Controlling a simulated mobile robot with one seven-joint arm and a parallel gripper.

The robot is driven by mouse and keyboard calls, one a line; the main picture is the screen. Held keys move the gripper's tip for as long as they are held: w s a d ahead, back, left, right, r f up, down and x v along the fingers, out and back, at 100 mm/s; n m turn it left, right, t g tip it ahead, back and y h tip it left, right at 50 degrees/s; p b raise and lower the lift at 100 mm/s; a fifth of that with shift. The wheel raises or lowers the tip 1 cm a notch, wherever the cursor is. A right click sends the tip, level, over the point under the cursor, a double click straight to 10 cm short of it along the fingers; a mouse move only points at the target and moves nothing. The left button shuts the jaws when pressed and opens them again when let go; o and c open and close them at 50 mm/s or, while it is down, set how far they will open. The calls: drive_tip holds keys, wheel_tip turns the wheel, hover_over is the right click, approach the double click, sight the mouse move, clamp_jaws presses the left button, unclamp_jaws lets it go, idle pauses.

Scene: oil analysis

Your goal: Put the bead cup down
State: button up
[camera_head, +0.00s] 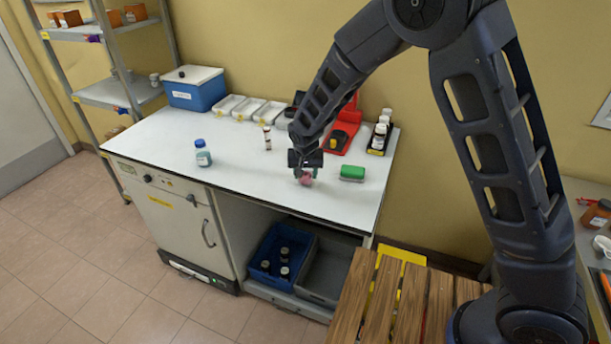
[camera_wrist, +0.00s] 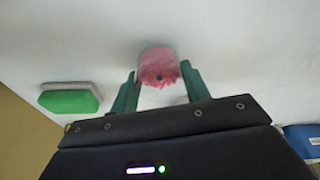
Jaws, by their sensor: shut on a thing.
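I cannot tell whether the cup's base touches the bench.
A green block (camera_head: 352,172) lies just right of the cup. A blue-capped bottle (camera_head: 203,153) and a small vial (camera_head: 267,138) stand to the left. Behind are white trays (camera_head: 248,108), a red stand (camera_head: 342,125) and a bottle rack (camera_head: 379,138). The bench front is clear.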

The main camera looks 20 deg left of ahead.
drive_tip(key=shift+f, duration=0.5)
drive_tip(key=shift+f, duration=0.1)
drive_tip(key=o, duration=1)
drive_tip(key=v, duration=1.2)
